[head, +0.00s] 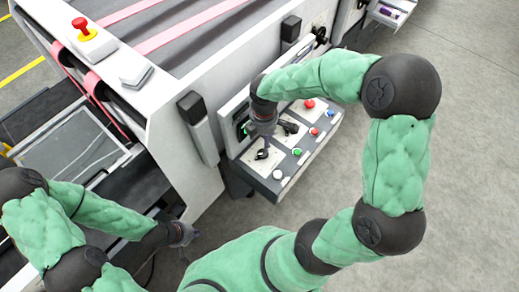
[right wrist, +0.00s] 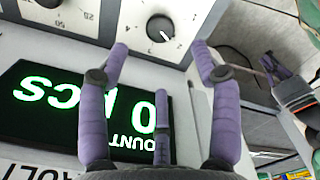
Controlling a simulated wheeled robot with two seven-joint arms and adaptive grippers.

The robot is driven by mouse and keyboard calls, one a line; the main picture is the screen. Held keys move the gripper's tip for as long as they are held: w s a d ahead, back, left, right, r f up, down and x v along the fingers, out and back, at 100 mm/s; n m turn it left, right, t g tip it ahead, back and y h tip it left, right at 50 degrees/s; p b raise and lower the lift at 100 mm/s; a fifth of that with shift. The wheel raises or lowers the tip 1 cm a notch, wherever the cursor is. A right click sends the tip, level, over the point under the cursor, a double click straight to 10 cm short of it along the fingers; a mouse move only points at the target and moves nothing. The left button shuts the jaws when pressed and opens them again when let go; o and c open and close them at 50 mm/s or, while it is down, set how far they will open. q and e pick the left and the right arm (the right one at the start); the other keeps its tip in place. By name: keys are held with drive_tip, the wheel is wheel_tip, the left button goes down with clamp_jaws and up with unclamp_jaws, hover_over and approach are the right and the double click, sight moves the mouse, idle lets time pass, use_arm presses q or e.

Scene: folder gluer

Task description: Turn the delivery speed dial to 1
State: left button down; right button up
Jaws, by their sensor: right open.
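In the right wrist view a black round dial (right wrist: 160,28) with a white pointer sits on a white plate with numerals around it, seen upside down. The pointer slants toward the lower right. My right gripper (right wrist: 161,52) is open, with its two purple fingers apart and the dial between and beyond their tips, apparently untouched. The dial's name is not readable. In the head view my right gripper (head: 262,146) is over the control panel (head: 250,168) and hides part of it. My left gripper (head: 184,235) is low beside the machine; its jaws are too small to judge.
Another dial (right wrist: 48,3) is cut off at the top left. A green-lit count display (right wrist: 60,100) lies below the dials. The panel also carries a red mushroom button (head: 309,104), a green button (head: 296,152) and a white button (head: 277,174). Floor to the right is clear.

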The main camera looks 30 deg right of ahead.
sight(263, 153)
wheel_tip(263, 153, down, 9)
drive_tip(key=shift+f+b, duration=0.1)
drive_tip(key=shift+b, duration=0.25)
drive_tip(key=c, duration=1.1)
